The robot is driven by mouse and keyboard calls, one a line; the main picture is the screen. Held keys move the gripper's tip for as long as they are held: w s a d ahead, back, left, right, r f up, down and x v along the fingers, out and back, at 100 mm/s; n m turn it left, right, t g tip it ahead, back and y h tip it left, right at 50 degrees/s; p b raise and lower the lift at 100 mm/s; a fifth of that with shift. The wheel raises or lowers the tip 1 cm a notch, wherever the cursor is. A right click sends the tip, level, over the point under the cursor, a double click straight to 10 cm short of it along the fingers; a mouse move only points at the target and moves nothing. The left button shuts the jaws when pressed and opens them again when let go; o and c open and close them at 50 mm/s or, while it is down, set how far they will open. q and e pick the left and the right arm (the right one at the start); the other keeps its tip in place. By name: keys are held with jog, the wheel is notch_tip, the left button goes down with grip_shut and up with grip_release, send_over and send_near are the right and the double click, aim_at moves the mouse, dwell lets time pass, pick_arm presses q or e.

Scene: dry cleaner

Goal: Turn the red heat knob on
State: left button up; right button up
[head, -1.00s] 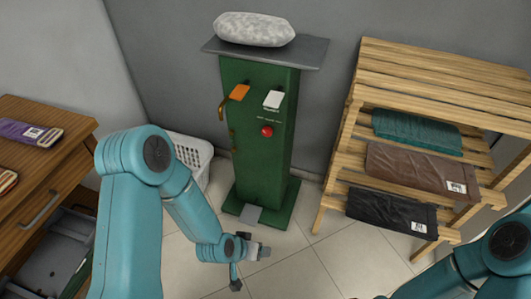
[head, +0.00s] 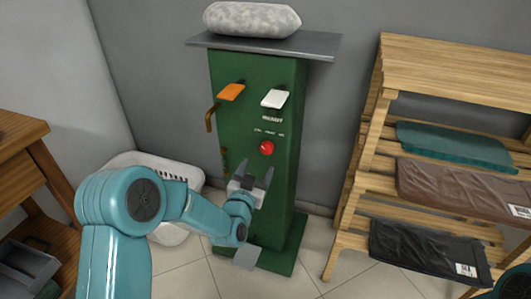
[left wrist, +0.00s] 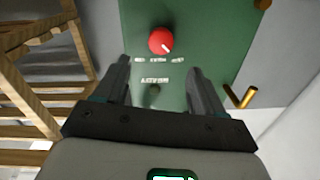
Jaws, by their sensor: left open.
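The red heat knob (head: 266,147) is on the front of the green press cabinet (head: 275,200), below a white pedal-like lever (head: 274,98) and an orange one (head: 231,92). In the left wrist view the knob (left wrist: 161,40) shows a pale pointer mark and small labels by it. My left gripper (head: 258,172) is open and empty, just below the knob in the head view. In the left wrist view its fingers (left wrist: 158,68) stand apart, with the knob ahead between their lines and not touched. My right gripper is out of view.
A brass handle (head: 211,118) juts from the cabinet's left side. A grey padded roll (head: 252,19) lies on its top plate (head: 320,45). A wooden rack (head: 352,190) with folded garments stands right. A white basket (head: 130,160) stands left, behind my arm.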

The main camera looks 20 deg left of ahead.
aim_at(266, 149)
pick_arm(q)
jog(key=w+b, duration=0.1)
jog(key=w, duration=0.8)
jog(key=shift+w+a, duration=0.1)
jog(key=shift+w, duration=0.2)
jog(key=shift+c, duration=0.4)
jog(key=c, duration=1)
